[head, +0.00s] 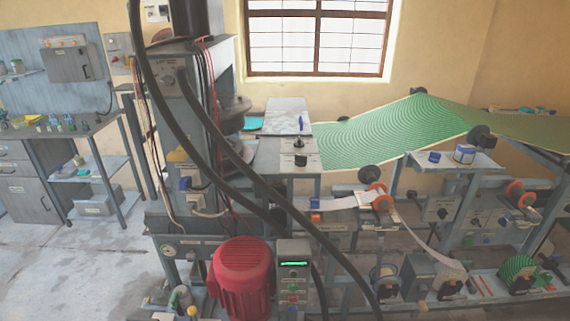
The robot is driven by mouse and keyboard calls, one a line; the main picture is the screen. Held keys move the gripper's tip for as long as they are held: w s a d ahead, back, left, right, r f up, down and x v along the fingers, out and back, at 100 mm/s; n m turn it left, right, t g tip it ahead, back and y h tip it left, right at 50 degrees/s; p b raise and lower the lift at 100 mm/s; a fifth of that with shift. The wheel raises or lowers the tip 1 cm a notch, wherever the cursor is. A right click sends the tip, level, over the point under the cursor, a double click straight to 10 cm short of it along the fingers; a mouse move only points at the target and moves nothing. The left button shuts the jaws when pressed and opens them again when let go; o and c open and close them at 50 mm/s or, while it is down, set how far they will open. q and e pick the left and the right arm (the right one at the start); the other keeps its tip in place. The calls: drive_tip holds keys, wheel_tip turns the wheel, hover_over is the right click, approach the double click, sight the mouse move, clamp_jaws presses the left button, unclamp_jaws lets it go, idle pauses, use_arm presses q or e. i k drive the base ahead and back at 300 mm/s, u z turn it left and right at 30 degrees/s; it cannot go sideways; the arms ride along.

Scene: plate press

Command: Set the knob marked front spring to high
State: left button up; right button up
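I cannot pick out the front spring knob for sure, because the small labels are too blurred to read. A knob (168,81) sits on a labelled plate high on the grey machine column. A black knob (301,160) stands on a light labelled plate on the bench beside the press. A small control box (293,273) with a lit green display and small buttons stands in front. Neither of my grippers shows in the head view.
Thick black hoses (230,149) hang across the front of the machine. A red motor (242,272) stands low in front. A green patterned web (400,128) runs over rollers on the right. A side bench (60,128) stands at the left, with clear floor (70,265) before it.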

sight(300, 160)
drive_tip(key=z, duration=1.3)
drive_tip(key=i, duration=0.6)
drive_tip(key=u, duration=2.15)
